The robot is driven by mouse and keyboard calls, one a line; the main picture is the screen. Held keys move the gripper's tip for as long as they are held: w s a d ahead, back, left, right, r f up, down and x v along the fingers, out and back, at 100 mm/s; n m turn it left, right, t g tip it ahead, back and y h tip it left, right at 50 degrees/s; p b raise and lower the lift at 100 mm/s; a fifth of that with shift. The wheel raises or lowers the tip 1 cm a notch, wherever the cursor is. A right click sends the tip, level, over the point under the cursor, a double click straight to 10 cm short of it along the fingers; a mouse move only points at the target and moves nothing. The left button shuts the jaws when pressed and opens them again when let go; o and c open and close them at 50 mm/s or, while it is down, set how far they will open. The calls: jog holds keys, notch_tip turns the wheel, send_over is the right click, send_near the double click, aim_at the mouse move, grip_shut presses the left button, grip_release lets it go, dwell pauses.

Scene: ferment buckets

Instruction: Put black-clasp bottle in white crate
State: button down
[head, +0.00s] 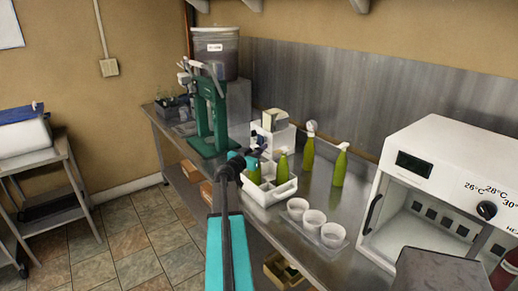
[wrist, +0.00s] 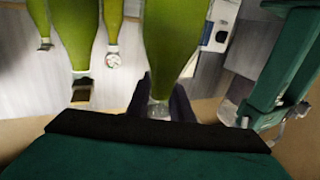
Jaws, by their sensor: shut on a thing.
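The white crate (head: 268,198) stands on the metal counter, in front of my gripper. My gripper (head: 240,160) is shut on the neck of a green bottle (head: 255,173), at the left end of the crate. The held bottle also shows large in the wrist view (wrist: 175,40), with the dark fingers (wrist: 165,105) around its neck. Its clasp colour is hidden by the fingers. Whether its base touches the crate floor cannot be told. Another green bottle (head: 283,168) stands in the crate to its right.
Two green bottles with pale tops (head: 309,152) (head: 340,167) stand on the counter behind the crate. A tray of white cups (head: 313,222) is right of the crate. A green bench capper (head: 207,115) is at the left. A white incubator (head: 430,175) is at the right.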

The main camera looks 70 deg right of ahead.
jog(key=c, duration=1.6)
grip_release()
jog(key=shift+f, duration=0.1)
jog(key=shift+o, duration=0.2)
jog(key=shift+r, duration=0.2)
jog(key=w+a+b, duration=0.2)
jog(key=a+b, duration=0.2)
jog(key=a, duration=0.7)
jog(key=shift+a, duration=0.4)
jog(key=shift+f, duration=0.15)
